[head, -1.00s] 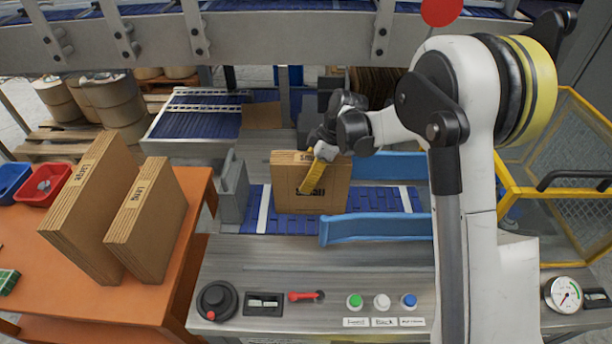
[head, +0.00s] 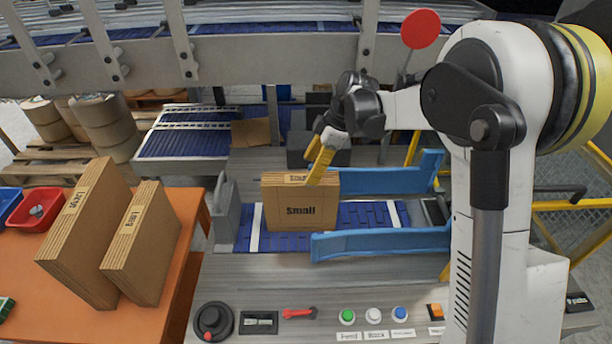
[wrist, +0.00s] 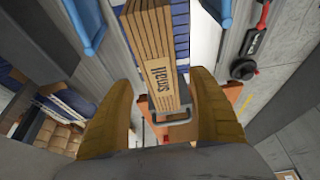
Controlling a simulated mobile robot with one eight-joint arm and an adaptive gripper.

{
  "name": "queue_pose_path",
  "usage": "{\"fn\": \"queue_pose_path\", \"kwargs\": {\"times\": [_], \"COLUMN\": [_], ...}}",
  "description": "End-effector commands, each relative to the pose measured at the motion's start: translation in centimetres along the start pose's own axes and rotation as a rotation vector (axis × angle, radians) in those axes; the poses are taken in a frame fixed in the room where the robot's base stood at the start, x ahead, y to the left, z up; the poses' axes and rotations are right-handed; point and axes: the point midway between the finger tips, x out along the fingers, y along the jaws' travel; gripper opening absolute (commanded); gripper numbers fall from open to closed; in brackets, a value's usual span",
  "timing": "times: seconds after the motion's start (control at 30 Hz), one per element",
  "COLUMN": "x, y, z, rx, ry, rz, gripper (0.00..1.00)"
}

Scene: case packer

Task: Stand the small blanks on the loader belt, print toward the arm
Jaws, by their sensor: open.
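A stack of small blanks (head: 288,212) stands upright on the blue loader belt (head: 358,214), with the print "Small" facing the head camera. In the wrist view my gripper (wrist: 163,105) is open, a finger on either side of the end of the stack (wrist: 156,60), with gaps between. Whether a finger touches the stack in the head view is unclear.
Blue guide rails (head: 380,242) (head: 385,180) flank the belt. A control panel with a green button (head: 347,316) is in front.

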Motion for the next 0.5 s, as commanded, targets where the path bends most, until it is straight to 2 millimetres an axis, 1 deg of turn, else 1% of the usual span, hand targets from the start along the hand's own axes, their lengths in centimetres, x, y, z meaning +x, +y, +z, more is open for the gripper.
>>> {"fn": "queue_pose_path", "kwargs": {"times": [0.03,0.17,0.27,0.37,0.47,0.5], "x": [-0.4,-0.7,-1.4,-3.8,-7.2,-8.7], "y": [0.0,0.0,-0.4,-1.8,-4.4,-5.7], "z": [0.0,0.0,0.0,0.1,0.5,0.7], "rx": [0.000,0.001,0.026,0.117,0.271,0.344], "ry": [0.000,0.000,-0.006,-0.024,-0.046,-0.053], "rz": [0.000,0.000,0.011,0.051,0.125,0.161], "gripper": [0.69,0.69,0.69,0.69,0.69,0.69]}}
